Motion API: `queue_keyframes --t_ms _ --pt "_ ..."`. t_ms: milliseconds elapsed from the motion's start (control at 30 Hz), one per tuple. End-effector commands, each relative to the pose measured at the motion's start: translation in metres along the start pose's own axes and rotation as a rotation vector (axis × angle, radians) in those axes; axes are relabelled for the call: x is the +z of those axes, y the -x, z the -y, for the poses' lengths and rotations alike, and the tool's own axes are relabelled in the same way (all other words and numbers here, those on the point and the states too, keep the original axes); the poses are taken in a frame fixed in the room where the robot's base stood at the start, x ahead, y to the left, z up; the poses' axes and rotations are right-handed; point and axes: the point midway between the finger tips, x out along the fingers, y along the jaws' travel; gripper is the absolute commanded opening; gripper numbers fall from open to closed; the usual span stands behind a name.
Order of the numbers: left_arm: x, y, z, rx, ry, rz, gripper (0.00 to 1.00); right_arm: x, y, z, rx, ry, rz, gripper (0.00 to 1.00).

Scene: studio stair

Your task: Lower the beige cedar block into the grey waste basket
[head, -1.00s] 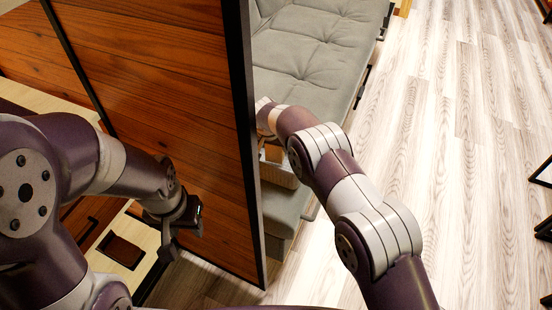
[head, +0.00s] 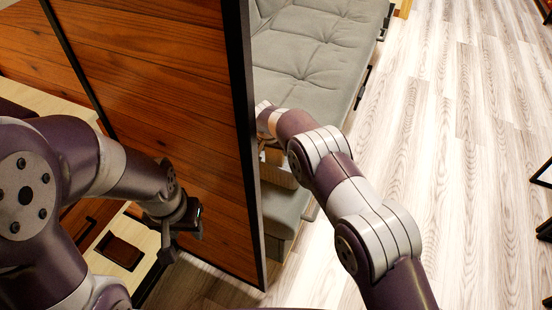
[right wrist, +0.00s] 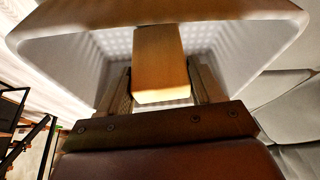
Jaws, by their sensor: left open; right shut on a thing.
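The beige cedar block (right wrist: 160,65) is between the two fingers of my right gripper (right wrist: 160,80), which is shut on it, in the right wrist view. The grey waste basket (right wrist: 75,62) opens around the block, its pale perforated inner walls behind and beside it. I cannot tell how far the block is below the rim. In the head view, the wooden panel and my right arm hide my right gripper and the block. My left gripper (head: 182,238) is open and empty, in front of the panel at lower left.
A tall wooden panel (head: 160,90) with a dark frame stands between my two arms. A grey tufted sofa (head: 315,50) is behind my right arm. A light wood cabinet (head: 90,262) is at lower left. The plank floor (head: 470,130) on the right is mostly clear.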

Motion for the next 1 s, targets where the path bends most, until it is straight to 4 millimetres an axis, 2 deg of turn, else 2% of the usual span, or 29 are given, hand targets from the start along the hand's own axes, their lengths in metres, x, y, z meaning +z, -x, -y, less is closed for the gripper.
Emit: queue_keyframes --t_ms 1000 --pt "0.001 -0.010 0.000 0.000 0.000 0.000 0.43 0.005 -0.013 0.000 0.000 0.000 0.000 0.35"
